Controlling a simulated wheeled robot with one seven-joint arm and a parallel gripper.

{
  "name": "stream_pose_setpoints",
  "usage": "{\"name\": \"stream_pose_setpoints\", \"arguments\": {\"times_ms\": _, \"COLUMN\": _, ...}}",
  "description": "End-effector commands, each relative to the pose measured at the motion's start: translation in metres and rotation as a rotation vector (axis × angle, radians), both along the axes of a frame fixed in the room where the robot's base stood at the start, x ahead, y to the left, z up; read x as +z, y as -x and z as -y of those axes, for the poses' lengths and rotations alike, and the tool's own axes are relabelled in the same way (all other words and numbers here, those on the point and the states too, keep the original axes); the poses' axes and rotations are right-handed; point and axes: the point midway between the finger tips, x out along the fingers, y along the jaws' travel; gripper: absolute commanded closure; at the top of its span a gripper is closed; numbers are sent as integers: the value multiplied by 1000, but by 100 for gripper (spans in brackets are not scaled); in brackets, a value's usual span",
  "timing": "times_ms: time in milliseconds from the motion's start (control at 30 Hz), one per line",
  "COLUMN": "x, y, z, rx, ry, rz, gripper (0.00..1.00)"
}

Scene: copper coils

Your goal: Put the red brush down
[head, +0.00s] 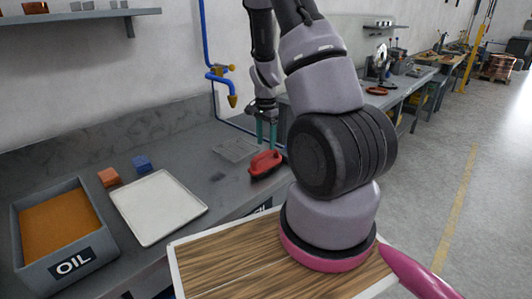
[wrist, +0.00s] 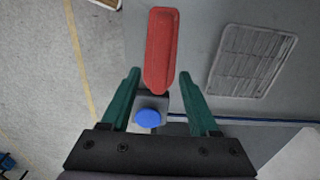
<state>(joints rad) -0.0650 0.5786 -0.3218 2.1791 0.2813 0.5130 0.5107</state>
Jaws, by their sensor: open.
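The red brush (head: 265,163) rests on the grey bench top near its right edge, with its dark bristle side down. It also shows in the wrist view (wrist: 161,50), top centre, as a long red body. My gripper (head: 266,134) is above the brush in the head view, pointing down. In the wrist view its two green fingers (wrist: 161,80) are spread wide, with the near end of the brush between their tips. I see clear space between each finger and the brush. The brush's underside is hidden.
A metal grate (head: 236,150) lies left of the brush. A white tray (head: 157,207), an orange block (head: 109,177), a blue block (head: 141,163) and an OIL bin (head: 62,228) stand further left. A blue round cap (wrist: 149,116) shows beyond the bench edge.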

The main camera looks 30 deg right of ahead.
Motion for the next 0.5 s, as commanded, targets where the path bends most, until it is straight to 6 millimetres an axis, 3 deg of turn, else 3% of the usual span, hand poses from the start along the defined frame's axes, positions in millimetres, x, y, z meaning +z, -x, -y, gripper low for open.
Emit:
{"name": "stream_pose_setpoints", "arguments": {"times_ms": 200, "x": 40, "y": -1, "z": -1, "rx": 2, "ry": 0, "rz": 3, "gripper": 39}}
{"name": "stream_pose_setpoints", "arguments": {"times_ms": 500, "x": 58, "y": 0, "z": -1, "rx": 5, "ry": -3, "rz": 5, "gripper": 39}}
